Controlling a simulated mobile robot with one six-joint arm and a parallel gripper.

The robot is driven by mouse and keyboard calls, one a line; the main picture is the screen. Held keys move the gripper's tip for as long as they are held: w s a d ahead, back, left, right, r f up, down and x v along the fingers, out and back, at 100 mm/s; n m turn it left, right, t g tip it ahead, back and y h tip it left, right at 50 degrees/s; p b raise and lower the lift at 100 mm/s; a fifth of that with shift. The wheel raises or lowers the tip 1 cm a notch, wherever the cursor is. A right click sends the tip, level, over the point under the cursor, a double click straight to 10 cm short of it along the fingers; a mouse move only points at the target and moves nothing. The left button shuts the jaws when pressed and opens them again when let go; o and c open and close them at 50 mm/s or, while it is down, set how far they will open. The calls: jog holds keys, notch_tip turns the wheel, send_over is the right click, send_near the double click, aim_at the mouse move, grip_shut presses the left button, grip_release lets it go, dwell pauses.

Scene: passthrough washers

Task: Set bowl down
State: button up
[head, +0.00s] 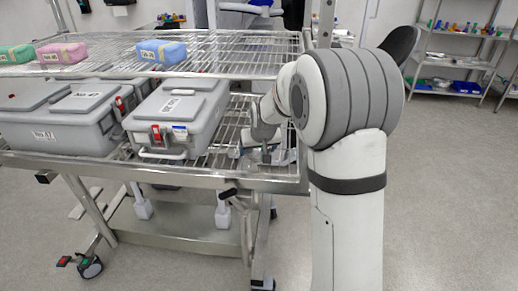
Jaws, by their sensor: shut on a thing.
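My gripper (264,151) is low over the right end of the cart's lower wire shelf (226,150), to the right of the grey cases. It is small and partly hidden by my own arm. It is shut on a small grey, metallic-looking thing (284,157), which seems to be the bowl. I cannot make out the bowl's full shape or whether it touches the shelf.
A grey lidded case (180,112) with a red latch stands just left of my gripper; another grey case (62,115) is further left. Blue (162,52), pink (62,53) and green (15,54) wrapped packs lie on the upper wire shelf (235,52). That shelf overhangs the lower one.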

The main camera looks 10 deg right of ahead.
jog(key=shift+f, duration=0.25)
jog(key=o, duration=0.9)
jog(key=shift+r, duration=0.1)
jog(key=shift+o, duration=0.2)
jog(key=shift+r, duration=0.1)
jog(key=shift+r, duration=0.3)
jog(key=v, duration=1.1)
jog(key=s+f+g, duration=0.2)
jog(key=s, duration=1.2)
jog(key=s+f+g, duration=0.1)
jog(key=s+f, duration=0.2)
jog(key=s, duration=1.1)
jog(key=shift+s+d+g+p, duration=0.15)
jog(key=shift+s+g+p, duration=0.2)
jog(key=shift+g, duration=0.05)
